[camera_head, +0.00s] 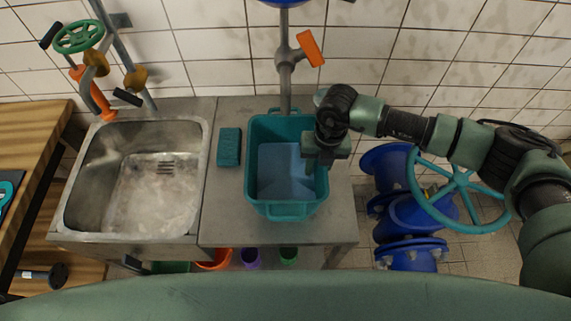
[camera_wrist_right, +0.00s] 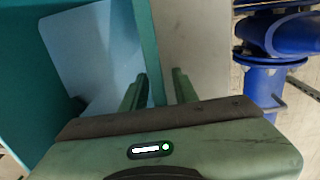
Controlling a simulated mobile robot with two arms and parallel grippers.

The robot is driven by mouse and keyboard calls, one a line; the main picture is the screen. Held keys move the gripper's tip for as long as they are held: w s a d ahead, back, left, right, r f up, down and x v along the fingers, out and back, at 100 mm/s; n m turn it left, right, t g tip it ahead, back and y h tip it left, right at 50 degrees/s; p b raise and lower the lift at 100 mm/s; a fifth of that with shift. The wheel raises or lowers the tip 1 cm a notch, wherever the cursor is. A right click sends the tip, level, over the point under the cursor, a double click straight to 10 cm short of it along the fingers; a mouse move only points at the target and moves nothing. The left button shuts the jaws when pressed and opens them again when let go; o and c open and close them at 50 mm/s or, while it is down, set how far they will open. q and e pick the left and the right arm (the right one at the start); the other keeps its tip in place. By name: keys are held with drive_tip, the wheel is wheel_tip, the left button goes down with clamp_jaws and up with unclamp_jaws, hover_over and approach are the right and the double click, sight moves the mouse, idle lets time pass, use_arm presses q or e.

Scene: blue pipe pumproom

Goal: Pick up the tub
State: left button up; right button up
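The teal tub (camera_head: 286,210) stands upright on the grey metal counter, right of the sink. Its inside has a pale blue flat area, which may be its contents; it also shows in the right wrist view. My right gripper (camera_head: 319,164) points down at the tub's right rim. In the right wrist view, my right gripper (camera_wrist_right: 160,75) is open. One finger is inside the tub (camera_wrist_right: 148,40) and the other outside, with the wall between them. A gap shows between the wall and the outer finger. My left gripper is not in view.
A teal sponge-like block (camera_head: 229,147) lies left of the tub. The metal sink (camera_head: 140,180) is farther left. A tap pipe with an orange handle (camera_head: 310,48) rises behind the tub. Blue pipes (camera_head: 410,215) with a teal handwheel (camera_head: 460,181) stand to the right, below my right arm.

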drive_tip(key=shift+f, duration=0.4)
clamp_jaws()
idle(1.1)
drive_tip(key=shift+w+a+r, duration=0.1)
drive_tip(key=shift+r, duration=0.05)
